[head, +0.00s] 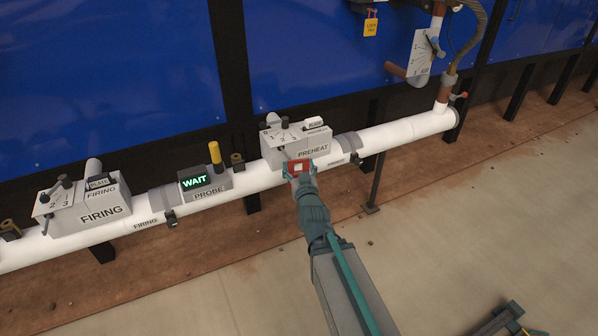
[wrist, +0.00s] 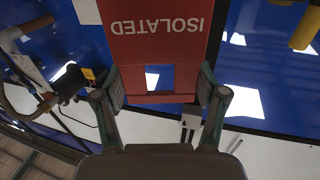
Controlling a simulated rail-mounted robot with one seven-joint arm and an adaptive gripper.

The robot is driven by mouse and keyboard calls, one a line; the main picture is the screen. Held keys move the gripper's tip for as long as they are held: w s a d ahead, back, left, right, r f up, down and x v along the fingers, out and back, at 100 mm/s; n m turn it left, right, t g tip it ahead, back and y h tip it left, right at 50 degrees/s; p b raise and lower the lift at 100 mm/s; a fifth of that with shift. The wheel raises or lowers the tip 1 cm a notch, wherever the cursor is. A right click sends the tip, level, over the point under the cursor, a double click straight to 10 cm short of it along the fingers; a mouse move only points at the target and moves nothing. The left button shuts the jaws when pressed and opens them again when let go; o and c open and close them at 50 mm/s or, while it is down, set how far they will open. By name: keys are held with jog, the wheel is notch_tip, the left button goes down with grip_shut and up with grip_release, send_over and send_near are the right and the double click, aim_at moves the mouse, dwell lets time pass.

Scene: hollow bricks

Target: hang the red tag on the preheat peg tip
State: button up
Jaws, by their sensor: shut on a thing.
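My gripper (head: 299,177) is shut on the red tag (head: 298,165), just in front of the PREHEAT box (head: 314,150) on the white pipe. In the wrist view the red tag (wrist: 160,50) shows the word ISOLATED upside down and has a rectangular opening. The two fingers of my gripper (wrist: 160,92) press on its left and right edges. In the head view the tag and gripper cover part of the box's front left. I cannot make out the preheat peg tip clearly. A small grey-white part (wrist: 190,122) shows below the tag in the wrist view.
Left along the pipe (head: 400,134) are the PROBE box (head: 206,186) with a lit WAIT display and yellow-topped post (head: 215,155), and the FIRING box (head: 92,208). A valve with a white plate (head: 420,53) stands right. Blue panels (head: 310,50) lie behind; floor in front is mostly clear.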

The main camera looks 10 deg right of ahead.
jog(key=shift+w+a+f+b, duration=0.1)
jog(key=shift+w+b, duration=0.05)
jog(key=shift+b, duration=0.75)
jog(key=shift+w, duration=0.15)
jog(key=shift+w+a+f+p, duration=0.1)
jog(key=shift+w+a+p, duration=0.25)
jog(key=shift+w, duration=0.9)
jog(key=shift+w+a+p, duration=0.2)
jog(key=shift+w+p, duration=0.25)
jog(key=shift+w, duration=0.85)
jog(key=shift+w+a+f+p, duration=0.1)
jog(key=shift+w+a+p, duration=0.25)
jog(key=shift+w, duration=0.9)
jog(key=shift+w+a+f, duration=0.1)
jog(key=shift+w+f, duration=0.5)
jog(key=shift+f, duration=0.1)
jog(key=o, duration=1.2)
jog(key=shift+o, duration=0.2)
jog(key=shift+s, duration=0.1)
